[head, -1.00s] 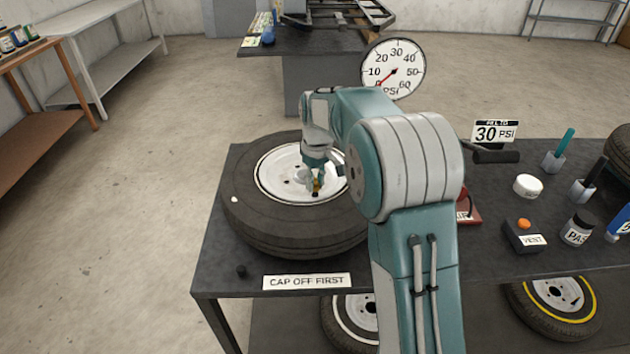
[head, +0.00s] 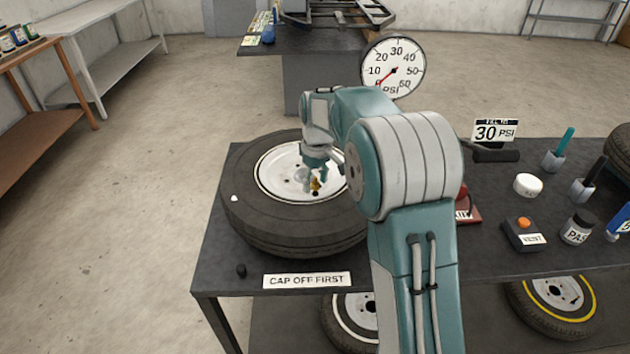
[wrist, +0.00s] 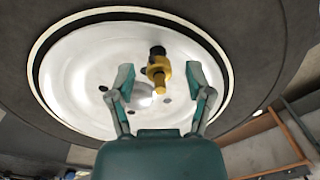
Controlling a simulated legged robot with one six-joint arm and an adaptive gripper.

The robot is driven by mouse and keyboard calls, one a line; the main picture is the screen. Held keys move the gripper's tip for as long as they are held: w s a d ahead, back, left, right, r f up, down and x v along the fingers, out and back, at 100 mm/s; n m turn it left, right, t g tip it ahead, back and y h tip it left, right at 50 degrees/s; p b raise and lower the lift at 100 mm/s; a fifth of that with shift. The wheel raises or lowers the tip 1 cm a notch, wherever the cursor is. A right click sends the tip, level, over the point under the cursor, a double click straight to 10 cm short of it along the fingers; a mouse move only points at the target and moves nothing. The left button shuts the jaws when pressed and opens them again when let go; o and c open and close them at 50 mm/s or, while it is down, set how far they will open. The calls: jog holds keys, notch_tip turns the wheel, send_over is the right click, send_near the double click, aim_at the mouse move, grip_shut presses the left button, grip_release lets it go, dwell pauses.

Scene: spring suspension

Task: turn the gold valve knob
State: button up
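The gold valve knob (head: 315,185) sits on the white wheel rim inside the tyre on the table. In the wrist view the gold knob (wrist: 158,72) shows a dark end at its top and a narrower gold part below. My gripper (head: 319,170) is above the rim, close to the knob. In the wrist view my gripper (wrist: 162,82) has its two teal fingers spread wide, one on each side of the knob, with clear gaps. Nothing is held. I cannot tell how far the fingertips are from the knob in height.
The tyre (head: 290,230) lies flat on the dark table. A pressure gauge (head: 393,68) stands behind, its needle near the low end. A "CAP OFF FIRST" label (head: 307,281) and a small black cap (head: 241,270) are at the front edge. A vent box (head: 524,232) is at right.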

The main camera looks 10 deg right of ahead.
aim_at(316, 182)
notch_tip(316, 182, up, 12)
jog(key=shift+w+d, duration=0.15)
jog(key=shift+w, duration=0.1)
dwell(0.4)
jog(key=s+r+m+t, duration=0.2)
jog(key=s+r, duration=0.1)
jog(key=s, duration=0.5)
jog(key=s+r+m+t, duration=0.1)
jog(key=s+r, duration=0.2)
jog(key=s, duration=0.5)
jog(key=s+f+m+t, duration=0.1)
jog(key=s+f, duration=0.2)
jog(key=s, duration=0.5)
jog(key=s+f+m+t, duration=0.2)
jog(key=s+f, duration=0.2)
jog(key=s, duration=0.4)
jog(key=shift+s+a, duration=0.2)
jog(key=shift+s, duration=0.05)
